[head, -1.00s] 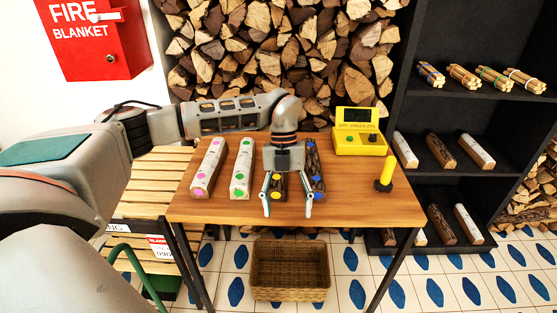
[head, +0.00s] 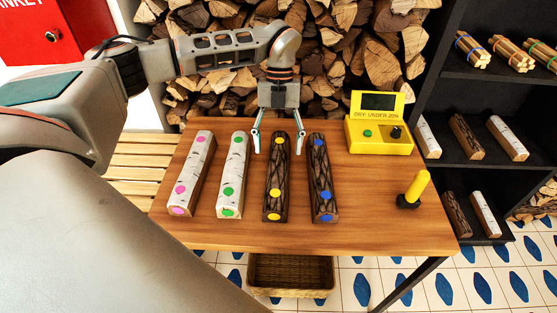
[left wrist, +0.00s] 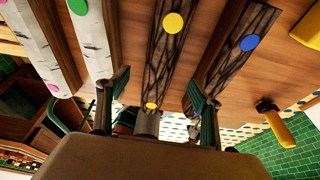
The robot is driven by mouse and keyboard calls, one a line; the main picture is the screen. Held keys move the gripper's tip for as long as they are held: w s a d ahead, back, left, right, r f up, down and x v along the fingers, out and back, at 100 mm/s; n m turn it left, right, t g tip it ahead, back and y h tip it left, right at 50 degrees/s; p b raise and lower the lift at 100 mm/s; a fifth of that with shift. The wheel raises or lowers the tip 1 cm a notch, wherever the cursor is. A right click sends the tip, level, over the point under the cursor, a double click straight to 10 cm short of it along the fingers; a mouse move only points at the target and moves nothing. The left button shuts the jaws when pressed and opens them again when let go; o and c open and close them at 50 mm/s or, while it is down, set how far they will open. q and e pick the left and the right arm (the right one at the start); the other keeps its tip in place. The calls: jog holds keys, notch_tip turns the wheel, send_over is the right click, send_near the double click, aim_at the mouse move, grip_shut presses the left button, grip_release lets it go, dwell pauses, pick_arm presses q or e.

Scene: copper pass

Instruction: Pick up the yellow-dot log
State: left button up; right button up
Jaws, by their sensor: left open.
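The yellow-dot log (head: 277,169) is dark, rough-barked and lies lengthwise on the wooden table (head: 390,225). Yellow dots mark its top and near end. My left gripper (head: 278,142) is open and empty over the far part of this log, with one finger to each side of it in the head view. In the left wrist view the yellow-dot log (left wrist: 163,60) runs between the open fingers (left wrist: 158,88). I cannot tell how high the fingertips are above the table. My right gripper is not in view.
A dark blue-dot log (head: 322,175) lies close on the right. White logs with green dots (head: 233,175) and pink dots (head: 193,172) lie on the left. A yellow meter (head: 378,135) and a yellow-handled tool (head: 414,190) stand to the right. A wicker basket (head: 290,277) is below.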

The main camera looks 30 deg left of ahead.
aim_at(278, 161)
pick_arm(q)
jog(key=shift+x, duration=3.8)
jog(key=shift+f, duration=0.3)
jog(key=shift+w, duration=0.1)
grip_shut()
